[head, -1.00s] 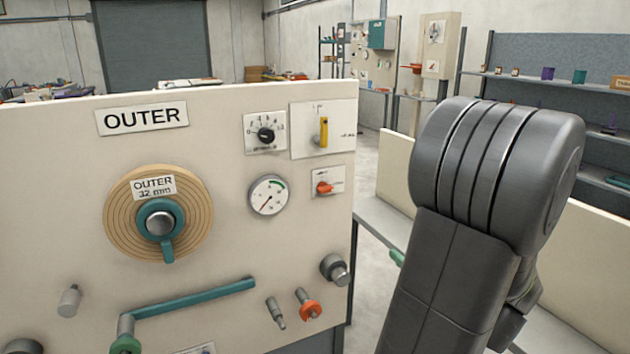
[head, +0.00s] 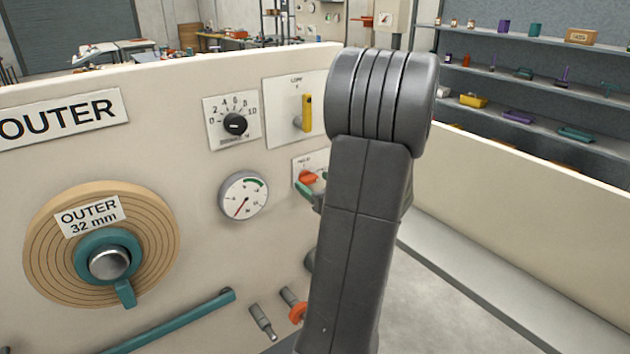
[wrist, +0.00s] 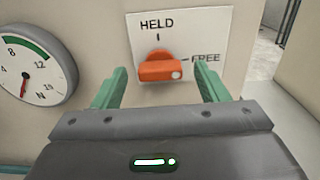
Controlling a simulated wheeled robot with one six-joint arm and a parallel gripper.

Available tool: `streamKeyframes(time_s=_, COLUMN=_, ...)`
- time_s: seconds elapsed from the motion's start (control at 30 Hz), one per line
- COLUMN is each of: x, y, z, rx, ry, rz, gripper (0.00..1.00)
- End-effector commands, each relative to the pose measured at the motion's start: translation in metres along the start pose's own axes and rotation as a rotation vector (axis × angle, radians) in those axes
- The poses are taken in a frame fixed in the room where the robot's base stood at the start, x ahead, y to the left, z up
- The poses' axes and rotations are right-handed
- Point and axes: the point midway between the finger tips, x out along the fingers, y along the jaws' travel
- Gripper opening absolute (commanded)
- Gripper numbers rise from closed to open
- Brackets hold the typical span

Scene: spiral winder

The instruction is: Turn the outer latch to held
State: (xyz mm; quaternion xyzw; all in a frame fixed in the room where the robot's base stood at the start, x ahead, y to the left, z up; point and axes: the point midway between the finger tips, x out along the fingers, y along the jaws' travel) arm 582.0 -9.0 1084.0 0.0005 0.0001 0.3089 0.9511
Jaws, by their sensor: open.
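The outer latch is an orange knob (wrist: 158,69) on a white plate (wrist: 213,28) marked HELD at the top and FREE at the right. The knob lies roughly level, and its white dot is at the right end, toward the FREE side. It also shows in the head view (head: 309,177), partly covered by my arm. My gripper (wrist: 160,86) is open and empty. Its two green fingers stand left and right of the knob, apart from it. How near the tips are to the panel I cannot tell. In the head view, a green finger shows just below the knob.
A round gauge (head: 243,195) is left of the latch. A black dial (head: 235,124) and a yellow lever (head: 307,112) are above it. A teal bar (head: 175,322) and an orange-collared peg (head: 297,308) are below. Open floor lies right of the panel.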

Motion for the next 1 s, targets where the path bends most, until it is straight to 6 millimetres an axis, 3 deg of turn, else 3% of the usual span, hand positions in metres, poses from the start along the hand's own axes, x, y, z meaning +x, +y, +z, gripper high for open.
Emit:
streamKeyframes(time_s=0.37, x=0.0076, y=0.0001, z=-0.0001, rx=-0.001, ry=0.001, rz=0.000, gripper=0.67)
streamKeyframes(time_s=0.6, x=0.0074, y=0.0001, z=-0.0001, rx=-0.001, ry=0.000, rz=0.000, gripper=0.24)
streamKeyframes(time_s=0.63, x=0.0074, y=0.0001, z=-0.0001, rx=-0.001, ry=0.000, rz=0.000, gripper=0.23)
streamKeyframes(time_s=1.0, x=0.0073, y=0.0005, z=-0.0033, rx=-0.066, ry=-0.001, rz=0.000, gripper=0.23)
